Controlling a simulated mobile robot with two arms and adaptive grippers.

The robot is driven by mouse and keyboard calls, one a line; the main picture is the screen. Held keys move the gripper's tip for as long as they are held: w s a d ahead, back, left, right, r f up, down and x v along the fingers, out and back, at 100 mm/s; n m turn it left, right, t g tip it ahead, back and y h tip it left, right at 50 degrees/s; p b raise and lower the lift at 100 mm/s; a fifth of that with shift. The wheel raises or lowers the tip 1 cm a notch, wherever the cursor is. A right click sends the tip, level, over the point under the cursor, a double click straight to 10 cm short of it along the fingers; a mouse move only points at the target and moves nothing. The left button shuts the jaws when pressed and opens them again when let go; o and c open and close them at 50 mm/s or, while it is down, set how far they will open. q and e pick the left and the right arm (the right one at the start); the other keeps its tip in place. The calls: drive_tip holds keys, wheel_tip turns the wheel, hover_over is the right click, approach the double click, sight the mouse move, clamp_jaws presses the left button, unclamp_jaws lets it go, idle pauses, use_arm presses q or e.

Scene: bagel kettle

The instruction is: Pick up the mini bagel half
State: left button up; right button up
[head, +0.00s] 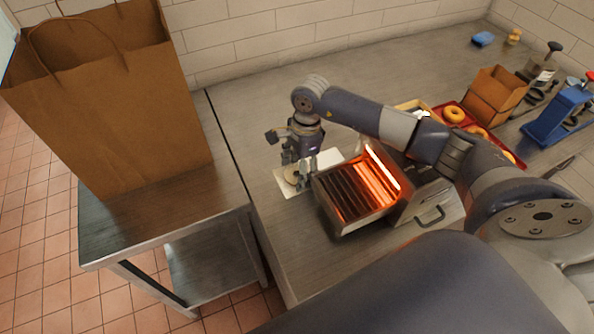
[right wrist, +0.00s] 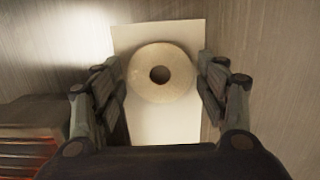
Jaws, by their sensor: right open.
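The mini bagel half (right wrist: 161,73) is a pale ring with a dark hole, lying on a white paper sheet (right wrist: 158,130). In the head view the bagel half (head: 292,176) shows small and partly covered by my right gripper (head: 298,172). In the right wrist view my right gripper (right wrist: 160,95) is open, with one finger on each side of the bagel half. Whether the fingers touch it, I cannot tell. My left gripper is not in view.
A toaster (head: 347,225) with glowing orange slots stands just right of the paper. A brown paper bag (head: 120,105) stands on the left table.

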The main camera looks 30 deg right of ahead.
drive_tip(key=shift+f, duration=0.1)
drive_tip(key=c, duration=0.6)
drive_tip(key=shift+o, duration=0.2)
wheel_tip(320, 180, up, 10)
drive_tip(key=b, duration=0.3)
